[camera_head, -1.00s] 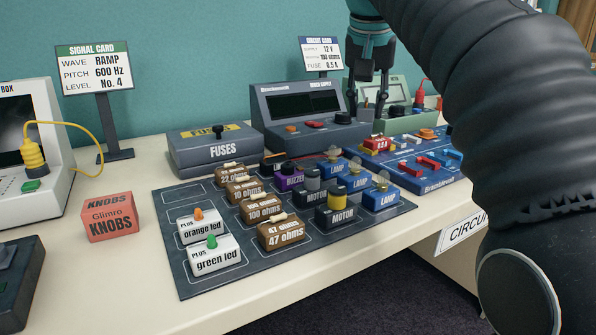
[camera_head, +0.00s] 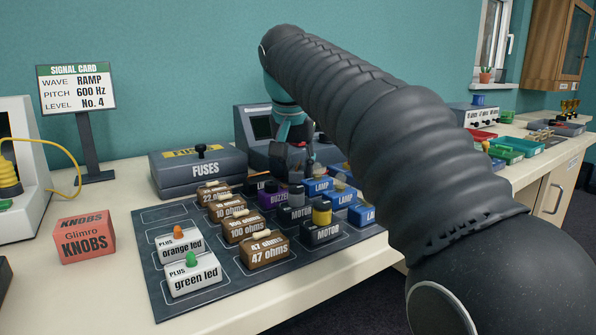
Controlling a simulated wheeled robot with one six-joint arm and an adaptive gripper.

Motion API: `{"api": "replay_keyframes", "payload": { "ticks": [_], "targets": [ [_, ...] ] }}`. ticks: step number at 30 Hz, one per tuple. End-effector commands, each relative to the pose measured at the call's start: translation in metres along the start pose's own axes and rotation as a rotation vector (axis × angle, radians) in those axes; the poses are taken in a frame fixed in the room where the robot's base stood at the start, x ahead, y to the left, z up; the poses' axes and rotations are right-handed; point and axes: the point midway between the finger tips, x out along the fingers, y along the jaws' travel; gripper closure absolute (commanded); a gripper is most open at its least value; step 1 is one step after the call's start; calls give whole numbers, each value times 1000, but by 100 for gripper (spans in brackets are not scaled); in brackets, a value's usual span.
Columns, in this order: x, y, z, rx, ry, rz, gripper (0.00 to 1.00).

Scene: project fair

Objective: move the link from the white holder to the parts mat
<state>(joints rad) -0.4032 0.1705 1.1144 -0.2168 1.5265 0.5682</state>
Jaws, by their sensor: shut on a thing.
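The dark parts mat (camera_head: 155,262) lies on the table in the head view and carries several labelled blocks. My gripper (camera_head: 292,172) is over the mat's far right part, behind the buzzer and motor blocks, pointing down. It is shut on the link, which is too small and dark against the fingers to make out. I cannot tell whether the link touches the mat. The white holder is not visible; my arm covers the area to the right of the mat.
Blocks near my gripper include a purple buzzer (camera_head: 272,198), a motor (camera_head: 321,228) and a lamp (camera_head: 318,187). Brown resistor blocks (camera_head: 264,251) and white LED blocks (camera_head: 193,277) stand to the left. The fuse box (camera_head: 200,172) and grey supply (camera_head: 243,150) stand behind. The mat's far-left corner is bare.

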Motion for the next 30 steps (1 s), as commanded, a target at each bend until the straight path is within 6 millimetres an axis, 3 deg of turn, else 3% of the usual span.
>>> {"api": "replay_keyframes", "payload": {
  "ticks": [11,12,13,23,30],
  "targets": [
    [4,0,2,0,-1,0,100],
    [4,0,1,0,0,0,65],
    [3,0,1,0,0,0,59],
    [1,0,0,0,0,0,59],
    [-29,-1,-1,-1,3,-3,59]
  ]
}}
